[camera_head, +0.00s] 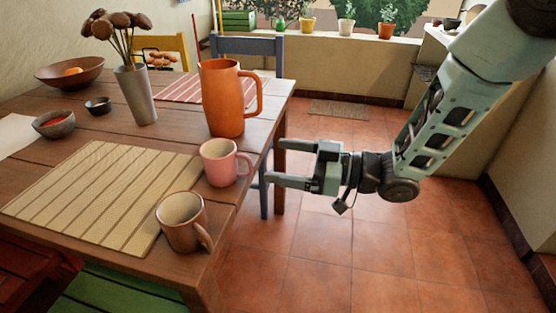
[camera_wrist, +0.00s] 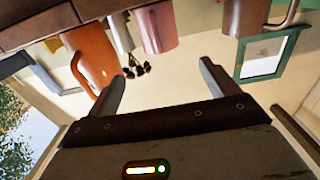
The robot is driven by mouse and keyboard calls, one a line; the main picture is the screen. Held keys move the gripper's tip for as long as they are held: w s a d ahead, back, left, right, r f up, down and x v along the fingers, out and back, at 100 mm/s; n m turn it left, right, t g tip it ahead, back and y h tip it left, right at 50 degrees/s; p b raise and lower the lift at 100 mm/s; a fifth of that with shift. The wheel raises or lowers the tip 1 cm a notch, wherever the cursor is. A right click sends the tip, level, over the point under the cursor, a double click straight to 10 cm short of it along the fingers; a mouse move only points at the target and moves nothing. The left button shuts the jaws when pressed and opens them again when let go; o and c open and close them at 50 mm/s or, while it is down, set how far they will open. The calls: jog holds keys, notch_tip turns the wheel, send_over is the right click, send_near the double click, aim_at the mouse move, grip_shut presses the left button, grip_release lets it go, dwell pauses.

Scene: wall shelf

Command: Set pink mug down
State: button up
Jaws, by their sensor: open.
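The pink mug (camera_head: 222,166) stands upright on the wooden table (camera_head: 262,128) near its right edge, between the orange pitcher (camera_head: 227,92) and the brown mug (camera_head: 182,220). Its handle points right, toward my gripper. My gripper (camera_head: 274,162) is open and empty, to the right of the pink mug and apart from it, just off the table's edge. In the wrist view the picture is upside down: the pink mug (camera_wrist: 156,27) shows beyond the gap between the two fingers (camera_wrist: 163,82), with the orange pitcher to its left.
A striped placemat (camera_head: 105,190) lies left of the mugs. A grey vase (camera_head: 137,95) with dried stems and small bowls (camera_head: 54,124) stand farther left. A blue chair (camera_head: 250,48) stands behind the table. The tiled floor (camera_head: 330,240) under my arm is clear.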

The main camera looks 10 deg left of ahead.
jog(key=shift+d, duration=0.2)
jog(key=s+d+m+t+h, duration=0.2)
jog(key=d+m+t+h, duration=0.2)
jog(key=d+m+h, duration=0.5)
jog(key=s+d+g+h, duration=0.2)
jog(key=s+d+h, duration=0.2)
jog(key=s, duration=0.6)
jog(key=s+d+g+h, duration=0.3)
jog(key=s+d, duration=0.3)
jog(key=s, duration=0.4)
jog(key=shift+d+r+g+h, duration=0.2)
jog(key=shift+r+g+h, duration=0.15)
jog(key=shift+h, duration=0.35)
jog(key=shift+r, duration=0.2)
